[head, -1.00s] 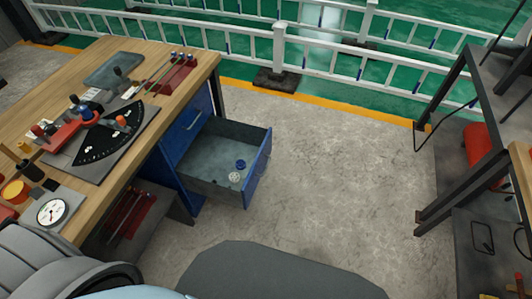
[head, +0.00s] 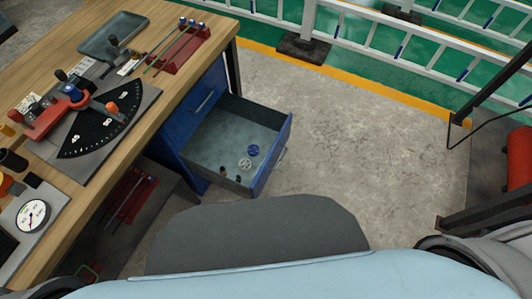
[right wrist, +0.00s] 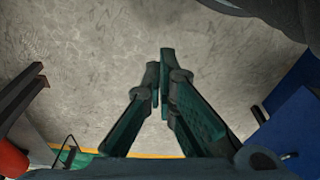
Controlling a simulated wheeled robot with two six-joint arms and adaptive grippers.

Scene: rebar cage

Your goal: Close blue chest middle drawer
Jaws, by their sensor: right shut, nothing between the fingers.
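The blue chest (head: 196,105) stands under the right end of the wooden workbench. Its middle drawer (head: 284,150) is pulled well out, with a grey inside and a handle on its front. A blue round part and a white round part lie in the drawer, with small dark pieces near its front corner. My right gripper (right wrist: 160,60) shows in the right wrist view, its fingers together and empty, above bare floor. Blue panels (right wrist: 285,120) show at the right of that view, apart from the fingers. My left gripper is not in view.
The workbench (head: 150,30) carries a black dial plate (head: 100,125), a gauge (head: 33,215) and a red rack. A white railing (head: 370,40) runs behind a yellow floor line. A dark metal frame with a red cylinder (head: 519,158) stands at right. The floor between is clear.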

